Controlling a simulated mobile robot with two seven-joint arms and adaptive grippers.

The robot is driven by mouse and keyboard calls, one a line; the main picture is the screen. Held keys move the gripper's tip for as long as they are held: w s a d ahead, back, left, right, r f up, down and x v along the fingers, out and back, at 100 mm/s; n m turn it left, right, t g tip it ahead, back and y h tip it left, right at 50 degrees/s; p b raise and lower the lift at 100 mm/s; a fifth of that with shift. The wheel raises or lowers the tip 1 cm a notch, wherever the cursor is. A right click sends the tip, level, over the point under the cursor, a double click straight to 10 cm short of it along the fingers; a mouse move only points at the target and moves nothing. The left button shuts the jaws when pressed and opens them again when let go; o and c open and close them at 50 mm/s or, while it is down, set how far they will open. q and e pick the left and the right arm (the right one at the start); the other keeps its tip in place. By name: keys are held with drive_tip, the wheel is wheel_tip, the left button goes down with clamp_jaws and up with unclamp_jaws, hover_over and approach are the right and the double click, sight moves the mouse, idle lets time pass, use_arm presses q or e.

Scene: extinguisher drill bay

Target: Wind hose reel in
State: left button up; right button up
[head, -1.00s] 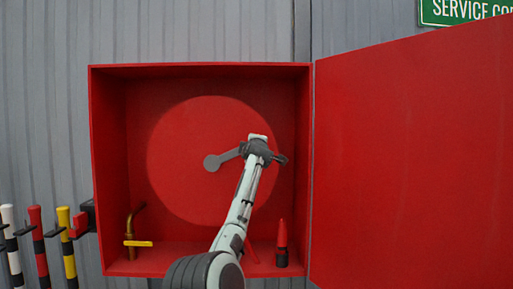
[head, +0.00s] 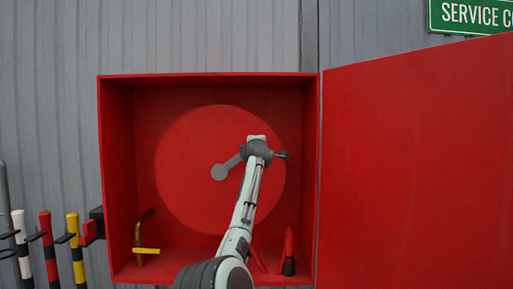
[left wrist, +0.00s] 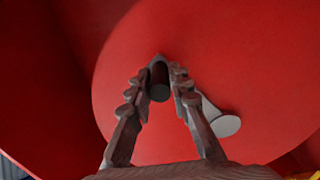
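The red hose reel (head: 185,200) is a large disc inside an open red cabinet (head: 117,180). A grey crank (head: 219,172) runs from its hub up and right toward my left gripper (head: 260,150). In the left wrist view, the fingers of my left gripper (left wrist: 159,72) close in on both sides of the dark cylindrical crank handle (left wrist: 159,88), and look shut on it. The light grey hub (left wrist: 226,125) shows at the right there. My gripper hides the handle in the head view. A red nozzle with a black band (head: 288,254) stands at the cabinet's lower right. My right gripper is out of view.
The red cabinet door (head: 415,170) stands open at the right. A brass valve pipe with a yellow lever (head: 146,250) is at the cabinet's lower left. Striped posts (head: 48,250) stand left of the cabinet. A green sign (head: 470,15) hangs at upper right.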

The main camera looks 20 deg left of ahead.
use_arm(q)
drive_tip(key=o, duration=0.4)
drive_tip(key=v, duration=1.2)
